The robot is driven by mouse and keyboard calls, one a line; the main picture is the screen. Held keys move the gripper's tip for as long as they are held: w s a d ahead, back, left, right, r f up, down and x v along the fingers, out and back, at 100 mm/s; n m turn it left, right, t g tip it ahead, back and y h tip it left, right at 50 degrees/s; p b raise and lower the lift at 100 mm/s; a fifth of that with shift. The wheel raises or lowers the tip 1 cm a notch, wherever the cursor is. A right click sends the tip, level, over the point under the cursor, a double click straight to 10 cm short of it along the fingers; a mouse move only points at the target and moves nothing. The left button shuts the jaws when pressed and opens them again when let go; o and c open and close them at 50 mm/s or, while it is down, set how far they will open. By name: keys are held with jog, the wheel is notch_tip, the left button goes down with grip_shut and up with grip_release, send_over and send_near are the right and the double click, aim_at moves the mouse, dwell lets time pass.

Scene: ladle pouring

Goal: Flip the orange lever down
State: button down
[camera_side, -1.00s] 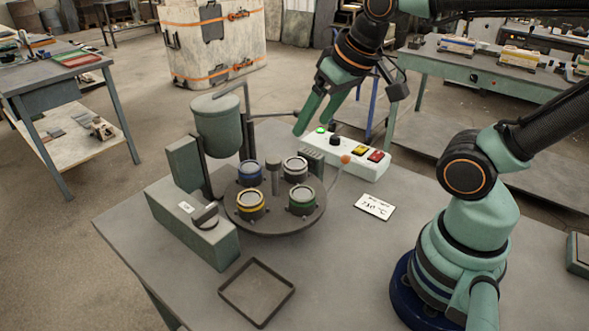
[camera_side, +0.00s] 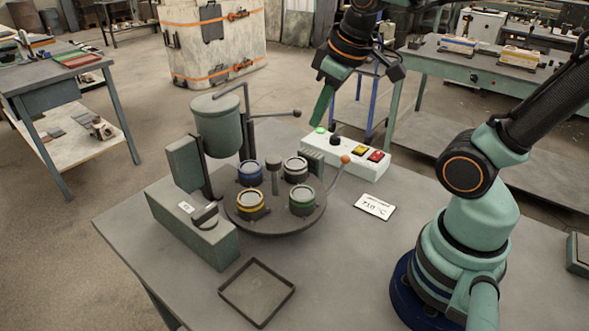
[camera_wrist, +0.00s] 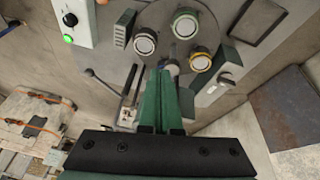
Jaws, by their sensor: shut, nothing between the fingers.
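The orange lever shows in the side view as an orange ball (camera_side: 346,159) on a thin rod that slants up to the right from beside the round plate. A second lever with a dark ball (camera_side: 297,113) sticks out beside the green pot (camera_side: 217,125), left of my gripper.
The white control box (camera_side: 372,172) carries a lit green lamp, a dark knob, a yellow switch and a red switch. The round plate (camera_side: 272,226) holds several ringed cups. A white card (camera_side: 374,207) and an empty tray (camera_side: 257,292) lie on the table.

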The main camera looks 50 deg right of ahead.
jog(key=w+d+f+n+g, duration=0.2)
jog(key=d+f+n, duration=0.1)
jog(key=d, duration=0.3)
jog(key=w+d+f+n+g+y, duration=0.1)
jog(key=w+d+f+n+g, duration=0.1)
jog(key=d+n, duration=0.4)
jog(key=shift+d+f+g, duration=0.4)
jog(key=shift+f+g, duration=0.05)
jog(key=shift+g, duration=0.35)
notch_tip(320, 180, down, 10)
jog(key=s, duration=0.1)
jog(key=shift+a, duration=0.15)
jog(key=shift+s, duration=0.1)
